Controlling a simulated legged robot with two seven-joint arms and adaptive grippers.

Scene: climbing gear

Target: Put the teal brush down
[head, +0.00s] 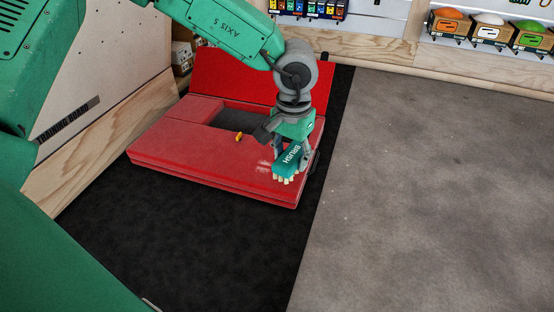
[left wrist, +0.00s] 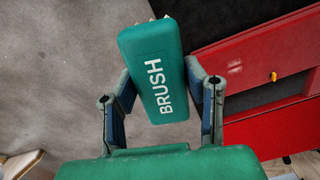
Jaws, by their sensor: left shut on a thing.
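The teal brush (head: 290,160) has "BRUSH" in white on its back and pale bristles at its end. It also shows in the left wrist view (left wrist: 153,80). My left gripper (head: 291,150) is shut on the brush, with a finger on each side of it in the left wrist view (left wrist: 160,95). In the head view the brush is over the front right part of the red case (head: 215,168). I cannot tell whether the brush touches the case. My right gripper is not in view.
The red case has its lid (head: 235,85) raised at the back and a dark recess (head: 250,118) with a yellow piece (head: 239,136) at its edge. It lies on a black mat (head: 225,240). Bare grey floor (head: 430,190) is at right. Boxes with coloured holds (head: 488,28) stand at the back right.

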